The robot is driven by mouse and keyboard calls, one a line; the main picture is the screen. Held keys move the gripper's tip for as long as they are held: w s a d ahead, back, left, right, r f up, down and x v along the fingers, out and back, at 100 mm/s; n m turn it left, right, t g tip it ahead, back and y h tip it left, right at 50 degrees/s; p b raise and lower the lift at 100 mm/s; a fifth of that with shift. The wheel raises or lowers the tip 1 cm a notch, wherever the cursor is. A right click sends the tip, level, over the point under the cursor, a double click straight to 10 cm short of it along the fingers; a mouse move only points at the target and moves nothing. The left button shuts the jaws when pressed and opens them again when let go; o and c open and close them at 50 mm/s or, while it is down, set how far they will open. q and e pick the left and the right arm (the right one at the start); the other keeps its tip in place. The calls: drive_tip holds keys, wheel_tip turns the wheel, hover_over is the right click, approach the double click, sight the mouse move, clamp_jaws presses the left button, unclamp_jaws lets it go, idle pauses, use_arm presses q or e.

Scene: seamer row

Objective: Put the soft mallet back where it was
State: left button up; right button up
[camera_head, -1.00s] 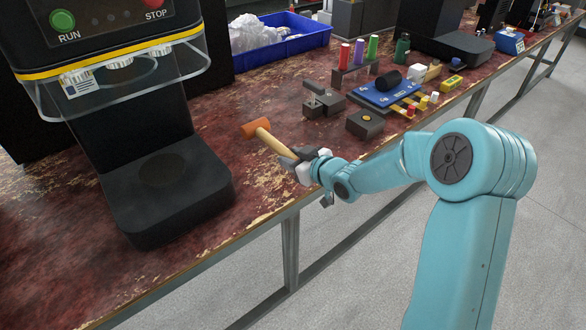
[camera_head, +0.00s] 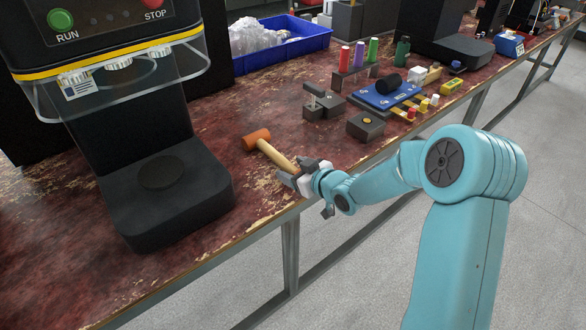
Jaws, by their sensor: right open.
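The soft mallet has an orange head (camera_head: 257,139) and a light wooden handle (camera_head: 276,155). It appears to lie on the worn red bench top (camera_head: 235,108), right of the black machine base, with its handle toward the front edge. My right gripper (camera_head: 296,171) is at the handle's near end, with its jaws open around or beside it; I cannot tell which. The jaws hide the handle's end. My left gripper is not in view.
A seamer with a black base (camera_head: 165,190) stands on the left. Behind the mallet are a small grey block with a lever (camera_head: 322,104), a dark box (camera_head: 366,125), a blue board (camera_head: 387,94) and a blue bin (camera_head: 305,40). The bench's front edge runs below my right wrist.

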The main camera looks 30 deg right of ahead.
drive_tip(key=a+p+v, duration=0.1)
drive_tip(key=v, duration=1)
drive_tip(key=shift+s+d, duration=0.25)
drive_tip(key=shift+d, duration=0.25)
